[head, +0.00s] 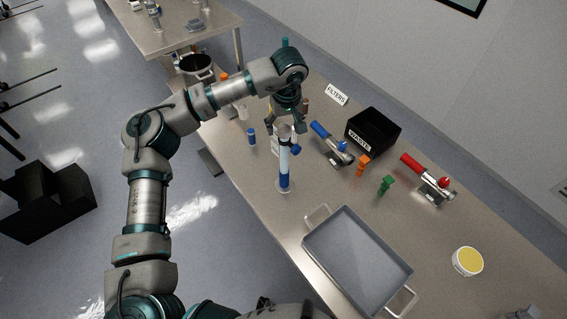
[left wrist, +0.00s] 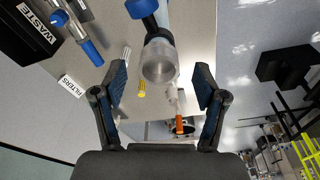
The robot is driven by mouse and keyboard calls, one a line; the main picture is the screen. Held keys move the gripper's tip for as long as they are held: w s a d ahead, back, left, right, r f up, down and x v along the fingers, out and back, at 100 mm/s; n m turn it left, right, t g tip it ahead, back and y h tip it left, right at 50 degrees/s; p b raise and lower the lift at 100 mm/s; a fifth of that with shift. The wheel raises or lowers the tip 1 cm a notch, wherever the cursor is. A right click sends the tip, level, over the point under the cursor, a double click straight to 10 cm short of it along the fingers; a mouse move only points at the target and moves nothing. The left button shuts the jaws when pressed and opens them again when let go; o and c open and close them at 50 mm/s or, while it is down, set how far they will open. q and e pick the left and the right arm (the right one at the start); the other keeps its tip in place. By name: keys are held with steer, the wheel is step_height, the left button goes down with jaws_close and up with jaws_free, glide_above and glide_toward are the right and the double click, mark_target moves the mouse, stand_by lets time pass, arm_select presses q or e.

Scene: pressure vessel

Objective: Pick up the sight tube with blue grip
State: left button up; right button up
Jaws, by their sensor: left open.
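The sight tube (head: 284,160) stands upright on the table, clear above with a blue grip (head: 284,182) low down and a blue knob at its upper side. My left gripper (head: 286,128) is open and points down at the tube's top end. In the left wrist view the tube's round clear end (left wrist: 160,62) shows between the spread fingers of the left gripper (left wrist: 161,85), with no finger seen touching it. My right gripper is not seen.
A grey tray (head: 358,262) lies in front. A black waste bin (head: 373,131), a blue-handled fitting (head: 331,142) and a red-handled one (head: 428,180) stand to the right, with orange (head: 362,166) and green (head: 386,185) pieces. A small blue item (head: 252,137) stands left of the tube.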

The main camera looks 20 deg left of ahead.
mark_target(284, 131)
arm_select(q)
steer(key=shift+w+f, duration=0.2)
steer(key=shift+f, duration=1.3)
jaws_close()
steer(key=shift+r, duration=0.2)
